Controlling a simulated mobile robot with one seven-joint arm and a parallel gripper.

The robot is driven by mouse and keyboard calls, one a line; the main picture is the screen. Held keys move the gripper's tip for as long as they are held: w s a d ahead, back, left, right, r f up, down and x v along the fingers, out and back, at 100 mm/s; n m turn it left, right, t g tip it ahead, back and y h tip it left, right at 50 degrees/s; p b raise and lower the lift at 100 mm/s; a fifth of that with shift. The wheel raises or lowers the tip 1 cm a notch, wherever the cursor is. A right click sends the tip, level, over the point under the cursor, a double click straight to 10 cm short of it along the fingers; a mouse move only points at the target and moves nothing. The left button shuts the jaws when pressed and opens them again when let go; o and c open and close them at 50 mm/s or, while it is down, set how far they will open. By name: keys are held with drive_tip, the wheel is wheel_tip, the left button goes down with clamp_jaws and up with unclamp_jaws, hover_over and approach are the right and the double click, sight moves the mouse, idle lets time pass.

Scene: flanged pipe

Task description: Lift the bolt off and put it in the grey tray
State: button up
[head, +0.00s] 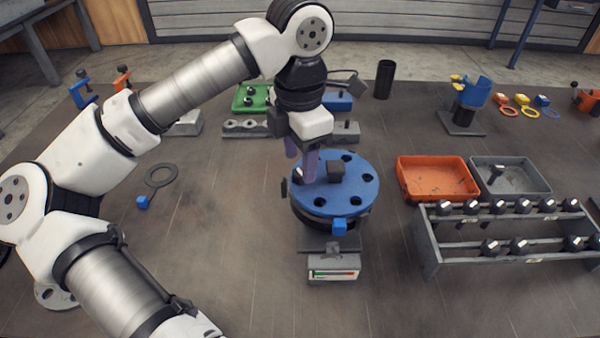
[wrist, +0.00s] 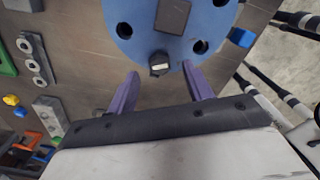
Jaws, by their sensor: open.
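A blue round flange (head: 352,196) with several dark holes sits on the pipe stand in the head view; it fills the top of the wrist view (wrist: 135,40). A dark bolt (wrist: 160,64) with a pale mark stands at the flange's edge in the wrist view. My gripper (head: 303,168) is over the flange's left side, its purple fingers pointing down. In the wrist view my gripper (wrist: 160,72) is open, one finger on each side of the bolt. The bolt is hard to make out in the head view. The grey tray (head: 520,188) at right holds one dark bolt.
An orange tray (head: 430,178) stands left of the grey tray. A rack (head: 490,249) with several bolts stands in front of the trays. A dark square block (head: 335,170) is on the flange's middle.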

drive_tip(key=shift+f, duration=0.9)
drive_tip(key=shift+c, duration=0.3)
clamp_jaws()
drive_tip(key=shift+r, duration=0.1)
wheel_tip(320, 180, up, 18)
wheel_tip(320, 180, up, 8)
drive_tip(key=p, duration=0.5)
hover_over(300, 172)
drive_tip(key=shift+r+p, duration=0.9)
drive_tip(key=shift+r, duration=0.05)
